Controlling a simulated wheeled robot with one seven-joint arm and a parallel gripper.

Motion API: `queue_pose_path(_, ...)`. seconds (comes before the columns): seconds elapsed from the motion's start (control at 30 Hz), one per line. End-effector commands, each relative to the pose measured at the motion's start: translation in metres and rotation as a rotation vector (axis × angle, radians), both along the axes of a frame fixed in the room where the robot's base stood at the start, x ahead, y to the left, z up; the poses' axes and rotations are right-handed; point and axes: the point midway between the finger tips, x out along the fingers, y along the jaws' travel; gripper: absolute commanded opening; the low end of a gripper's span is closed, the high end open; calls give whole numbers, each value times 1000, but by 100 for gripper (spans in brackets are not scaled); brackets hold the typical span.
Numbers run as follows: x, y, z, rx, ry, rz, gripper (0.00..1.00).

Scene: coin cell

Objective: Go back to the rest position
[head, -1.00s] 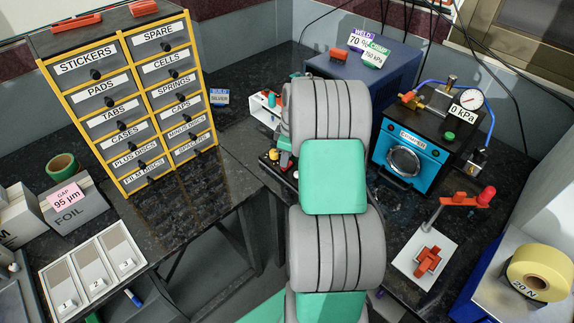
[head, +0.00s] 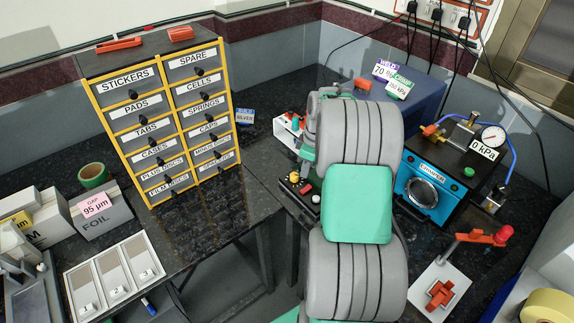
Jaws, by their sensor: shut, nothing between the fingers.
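My arm (head: 358,205), grey with green covers, rises through the middle of the head view. Its far end is bent away behind the upper grey link. A narrow strip of grey and green wrist parts (head: 309,140) shows at the left edge of that link. My gripper's fingers are hidden behind the arm, so I see neither fingertips nor anything at them.
A yellow-framed drawer cabinet (head: 164,126) stands left of my arm. A blue-fronted machine (head: 424,186) with a gauge and a red-handled press (head: 465,245) stand to the right. A white tray (head: 113,279) lies front left. Dark bare counter (head: 222,218) lies between.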

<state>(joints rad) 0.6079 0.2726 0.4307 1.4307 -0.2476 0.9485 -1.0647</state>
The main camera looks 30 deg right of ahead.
Motion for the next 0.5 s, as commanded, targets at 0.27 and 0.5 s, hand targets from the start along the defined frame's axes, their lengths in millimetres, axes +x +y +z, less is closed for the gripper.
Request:
queue_pose_path(0.27, 0, -2, 0, 28, 24, -291, 0)
queue_pose_path(0.5, -84, 33, -55, 77, 261, -844, 0)
